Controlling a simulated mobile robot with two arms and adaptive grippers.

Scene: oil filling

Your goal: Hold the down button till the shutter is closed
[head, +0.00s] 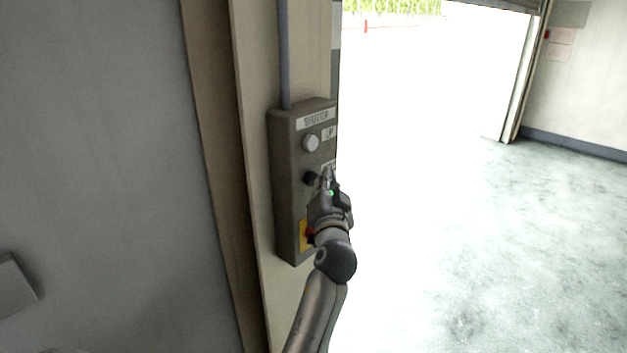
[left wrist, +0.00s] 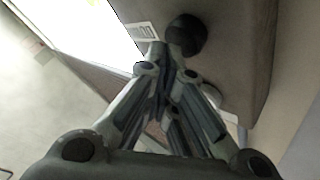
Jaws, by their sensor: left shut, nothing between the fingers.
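The grey control box (head: 287,150) is fixed to a beige post and has a label at its top that seems to read SHUTTER. A white round button (head: 311,143) sits beside a label that seems to read UP. Below it is the black button (head: 311,178), also seen in the left wrist view (left wrist: 186,35). My left gripper (head: 327,172) is shut and empty, its tips right beside the black button; I cannot tell whether they touch it. The shutter (head: 500,4) shows only as a dark strip at the top right, with the bright doorway open beneath it.
A red button (head: 310,232) on a yellow plate (head: 303,236) is low on the box, partly hidden by my gripper. A conduit (head: 285,55) runs up from the box. A grey wall stands at left. The floor (head: 500,250) at right is clear.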

